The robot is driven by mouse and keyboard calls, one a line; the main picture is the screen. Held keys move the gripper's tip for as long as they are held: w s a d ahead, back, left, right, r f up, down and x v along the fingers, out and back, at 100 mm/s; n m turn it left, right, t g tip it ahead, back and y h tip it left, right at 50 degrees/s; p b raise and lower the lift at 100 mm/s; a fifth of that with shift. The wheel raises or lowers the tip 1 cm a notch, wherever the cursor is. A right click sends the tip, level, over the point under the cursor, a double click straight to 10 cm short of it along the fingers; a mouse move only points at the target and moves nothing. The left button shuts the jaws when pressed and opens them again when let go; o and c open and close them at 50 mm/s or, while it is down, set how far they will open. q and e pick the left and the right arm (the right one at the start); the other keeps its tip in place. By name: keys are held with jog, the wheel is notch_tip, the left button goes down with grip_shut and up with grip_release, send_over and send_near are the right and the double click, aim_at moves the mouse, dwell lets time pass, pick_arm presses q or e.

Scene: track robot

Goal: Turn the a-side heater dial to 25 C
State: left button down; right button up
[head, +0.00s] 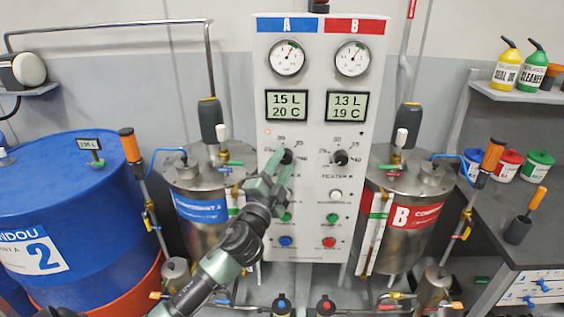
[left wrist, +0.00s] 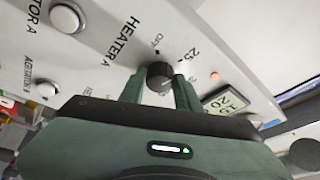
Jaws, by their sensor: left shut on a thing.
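The a-side heater dial (head: 288,156) is a small black knob on the white control panel (head: 312,203), below the blue A display. My left gripper (head: 279,166) reaches it from below. In the left wrist view, the dial (left wrist: 159,74) sits between the two green fingers of my left gripper (left wrist: 159,88), which are shut on it. OFF and 25 are printed around it, with HEATER A beside it. I cannot clearly tell where its pointer stands. The A display (head: 287,105) reads 15 L and 20 C. My right gripper is not in view.
The matching B dial (head: 340,157) is to the right, under a display (head: 347,106) reading 13 L and 19 C. Several buttons are lower on the panel. Steel tanks stand on both sides, with a blue drum (head: 75,215) at the left. A small orange-red lamp (head: 267,131) is near the A dial.

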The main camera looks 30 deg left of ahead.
pick_arm(q)
jog(key=c, duration=1)
grip_release()
jog(key=b+v, duration=0.2)
jog(key=v, duration=0.5)
jog(key=shift+s+d+f, duration=0.15)
jog(key=shift+s, duration=0.25)
